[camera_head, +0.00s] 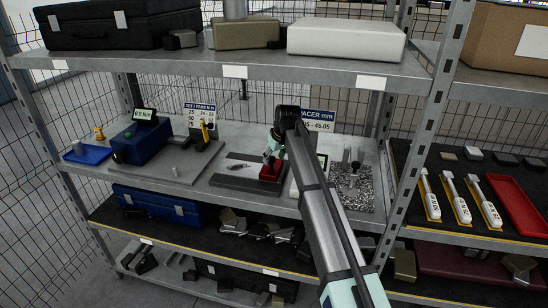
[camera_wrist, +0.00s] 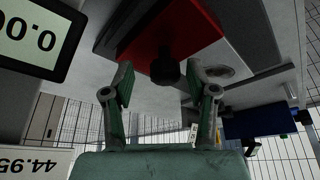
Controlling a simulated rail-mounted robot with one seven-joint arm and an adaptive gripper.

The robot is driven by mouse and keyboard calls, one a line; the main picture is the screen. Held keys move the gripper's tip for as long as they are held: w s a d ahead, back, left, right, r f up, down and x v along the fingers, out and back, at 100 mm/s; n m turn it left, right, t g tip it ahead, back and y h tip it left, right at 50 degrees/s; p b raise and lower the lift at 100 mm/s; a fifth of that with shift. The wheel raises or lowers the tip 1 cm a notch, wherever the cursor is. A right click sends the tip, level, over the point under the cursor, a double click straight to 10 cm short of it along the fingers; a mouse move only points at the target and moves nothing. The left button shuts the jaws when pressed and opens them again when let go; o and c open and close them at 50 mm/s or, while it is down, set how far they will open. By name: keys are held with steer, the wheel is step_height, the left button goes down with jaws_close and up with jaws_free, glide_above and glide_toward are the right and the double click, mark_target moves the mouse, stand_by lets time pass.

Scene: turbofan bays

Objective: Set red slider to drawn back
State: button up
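The red slider (camera_head: 271,170) sits on a dark flat base (camera_head: 245,185) on the middle shelf in the head view. In the wrist view the red slider (camera_wrist: 185,28) is at the top, with a dark round knob (camera_wrist: 165,70) on its near face. My gripper (camera_wrist: 158,72) is open, with one finger on each side of the knob. I cannot tell whether the fingers touch the knob. In the head view my gripper (camera_head: 271,154) is right at the slider and partly hides it.
A display (camera_wrist: 32,35) is close on the left in the wrist view. A blue box (camera_head: 145,142) with a small screen stands left on the shelf. A speckled plate (camera_head: 362,196) lies right of my arm. The upper shelf (camera_head: 270,67) hangs above.

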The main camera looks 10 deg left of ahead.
mark_target(278, 171)
steer(key=v, duration=0.7)
steer(key=shift+r, duration=0.25)
steer(key=shift+s, duration=0.1)
